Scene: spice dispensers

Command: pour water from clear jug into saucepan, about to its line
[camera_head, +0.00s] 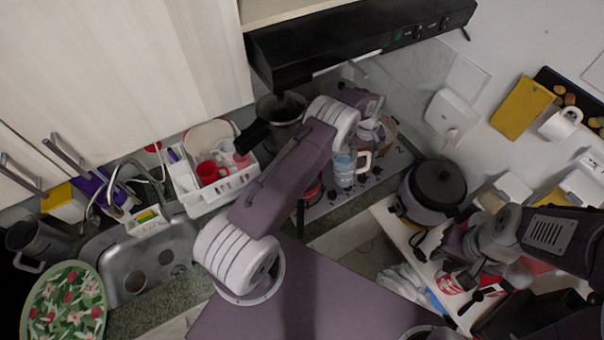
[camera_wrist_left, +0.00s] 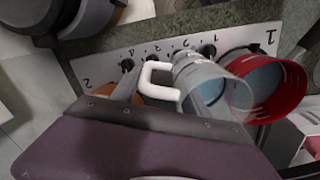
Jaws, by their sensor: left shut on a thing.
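The clear jug (camera_head: 344,170) has a white handle and holds bluish water. It is over the stove; its tilt is hard to judge. In the left wrist view the jug (camera_wrist_left: 203,82) is beside the red saucepan (camera_wrist_left: 291,92), with its rim close to the pan's. The saucepan has pale marks on its inner wall and bluish water inside. In the head view my left arm mostly hides it. My left gripper (camera_head: 372,130) is shut on the jug at its handle side; its fingertips are partly hidden. My right gripper (camera_head: 447,243) is over the right counter, its fingers unclear.
A dark-handled pot (camera_head: 283,107) stands at the back of the stove under the black hood (camera_head: 340,45). A rice cooker (camera_head: 432,190) stands right of the stove. A white dish rack (camera_head: 222,189) and the sink (camera_head: 155,262) are at left. The right counter is cluttered.

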